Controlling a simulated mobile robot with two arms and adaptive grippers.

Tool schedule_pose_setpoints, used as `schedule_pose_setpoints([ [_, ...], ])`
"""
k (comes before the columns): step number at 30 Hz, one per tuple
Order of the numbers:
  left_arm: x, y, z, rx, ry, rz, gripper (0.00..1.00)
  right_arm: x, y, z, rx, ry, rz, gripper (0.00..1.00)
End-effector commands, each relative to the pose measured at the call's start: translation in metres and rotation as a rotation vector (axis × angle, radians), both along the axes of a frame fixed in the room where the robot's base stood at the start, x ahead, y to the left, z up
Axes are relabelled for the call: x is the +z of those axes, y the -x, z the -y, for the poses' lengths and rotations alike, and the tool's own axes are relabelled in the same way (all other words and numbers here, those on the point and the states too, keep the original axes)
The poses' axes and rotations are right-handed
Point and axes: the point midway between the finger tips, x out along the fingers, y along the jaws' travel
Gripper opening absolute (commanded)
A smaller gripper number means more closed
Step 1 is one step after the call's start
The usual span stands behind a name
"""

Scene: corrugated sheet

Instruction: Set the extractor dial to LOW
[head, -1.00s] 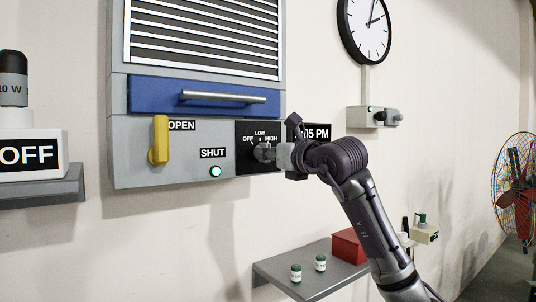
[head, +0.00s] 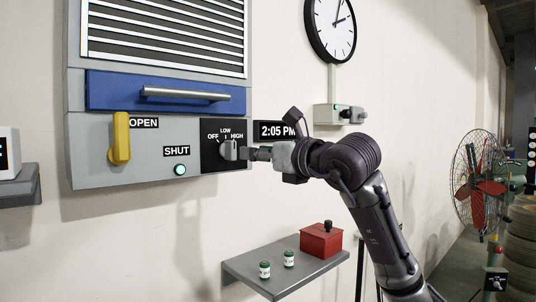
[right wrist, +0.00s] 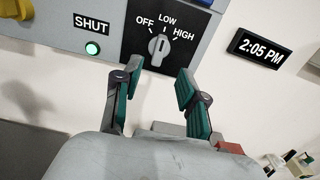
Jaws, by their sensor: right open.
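The extractor dial (head: 228,150) is a grey knob on a black plate marked OFF, LOW and HIGH, at the lower right of the extractor panel. My right gripper (head: 250,153) is just right of the dial in the head view. In the right wrist view its two fingers (right wrist: 152,84) are spread and empty, below the dial and apart from it. My left gripper is not in view.
A yellow lever (head: 121,138) and a lit green button (head: 180,170) sit left of the dial. A blue drawer front (head: 165,92) with a bar handle is above. A shelf (head: 265,280) below holds a red box (head: 320,241) and two small jars. A clock display (head: 276,130) is behind my gripper.

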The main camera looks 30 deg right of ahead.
Motion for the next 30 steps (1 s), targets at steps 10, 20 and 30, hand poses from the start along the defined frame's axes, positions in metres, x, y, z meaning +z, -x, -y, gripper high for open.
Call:
schedule_pose_setpoints([
  [10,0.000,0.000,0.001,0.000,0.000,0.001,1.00,-0.001,0.032,0.004,0.000,0.000,-0.002,0.42],
  [20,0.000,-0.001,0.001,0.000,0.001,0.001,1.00,0.000,0.032,0.004,0.000,0.000,-0.001,0.42],
  [30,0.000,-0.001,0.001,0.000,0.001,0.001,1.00,-0.035,0.003,-0.014,0.112,-0.066,-0.082,0.42],
])
